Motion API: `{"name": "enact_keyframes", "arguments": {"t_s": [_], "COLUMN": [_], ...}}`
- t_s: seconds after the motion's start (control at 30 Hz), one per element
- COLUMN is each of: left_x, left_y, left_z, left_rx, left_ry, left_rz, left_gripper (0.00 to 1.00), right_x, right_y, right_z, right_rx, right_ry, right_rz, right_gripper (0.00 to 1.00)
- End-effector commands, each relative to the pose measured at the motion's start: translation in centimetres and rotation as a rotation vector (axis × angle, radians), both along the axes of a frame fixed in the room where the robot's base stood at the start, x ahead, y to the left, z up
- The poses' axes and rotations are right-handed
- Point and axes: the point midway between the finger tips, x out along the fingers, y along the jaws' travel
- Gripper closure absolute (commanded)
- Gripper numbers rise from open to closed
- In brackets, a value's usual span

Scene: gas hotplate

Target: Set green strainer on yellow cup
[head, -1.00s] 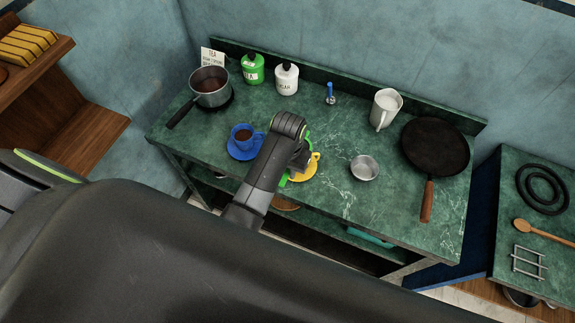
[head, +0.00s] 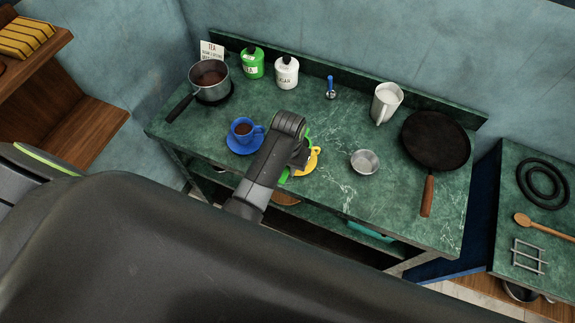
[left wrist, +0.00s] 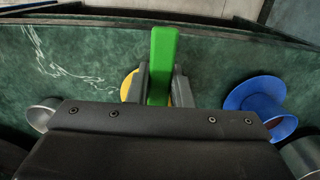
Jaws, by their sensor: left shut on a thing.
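The yellow cup (head: 313,160) stands on its yellow saucer near the front edge of the green counter, partly hidden behind my left gripper. My left gripper (head: 300,158) is over the cup's left side, shut on the green strainer (head: 284,177). Only small green parts of the strainer show in the head view. In the left wrist view its green handle (left wrist: 162,62) stands between the two fingers, with a bit of yellow (left wrist: 127,88) beside them. The strainer's bowl is hidden, so I cannot tell whether it touches the cup. My right gripper is not in view.
A blue cup and saucer (head: 243,134) stand just left of my left gripper. A small metal bowl (head: 365,162) is to the right.

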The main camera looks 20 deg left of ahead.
Motion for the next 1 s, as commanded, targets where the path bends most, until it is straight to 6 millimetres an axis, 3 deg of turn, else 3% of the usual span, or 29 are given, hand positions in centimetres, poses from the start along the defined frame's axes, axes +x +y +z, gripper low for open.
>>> {"name": "enact_keyframes", "arguments": {"t_s": [0.4,0.43,0.6,1.0], "left_x": [-0.01,-0.01,0.01,0.35], "left_y": [0.01,0.01,0.01,-0.08], "left_z": [-0.87,-0.88,-0.85,0.04], "left_rx": [0.000,0.000,0.000,0.000], "left_ry": [0.000,0.000,0.000,-0.002], "left_rz": [0.000,0.000,0.000,-0.001], "left_gripper": [1.00,0.80,0.57,0.55], "right_x": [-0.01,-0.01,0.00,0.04], "right_y": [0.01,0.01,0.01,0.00], "right_z": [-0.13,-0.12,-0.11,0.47], "right_rx": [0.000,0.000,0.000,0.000], "right_ry": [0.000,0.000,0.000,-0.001], "right_rz": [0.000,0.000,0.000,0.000], "right_gripper": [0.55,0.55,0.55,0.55]}}
